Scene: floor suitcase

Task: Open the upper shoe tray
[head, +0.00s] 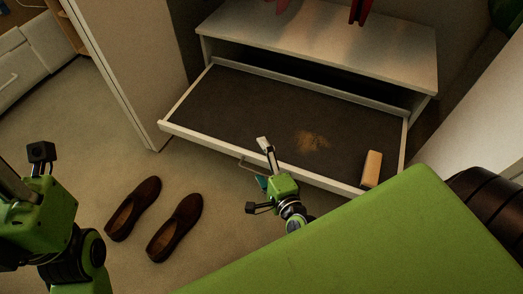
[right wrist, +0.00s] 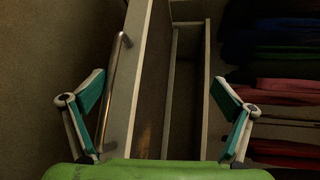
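The shoe tray (head: 235,100) is pulled well out of the white cabinet (head: 330,45). Its dark floor is exposed, with a sandy dirt patch (head: 313,140) and a tan block-like item (head: 372,168) at the right. A metal bar handle (head: 248,164) is on its front. My right gripper (head: 264,164) is at the tray front beside the handle. In the right wrist view its teal-padded fingers are wide apart, with the handle (right wrist: 113,80) near the left finger and nothing clamped. My left gripper (head: 38,165) is at the far left, away from the tray; its fingertips are unclear.
Two brown shoes, one (head: 133,208) left of the other (head: 175,227), are on the carpet in front of the tray. A white panel (head: 120,70) stands left of the cabinet. Red items (head: 358,10) hang above it. Carpet between panel and shoes is clear.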

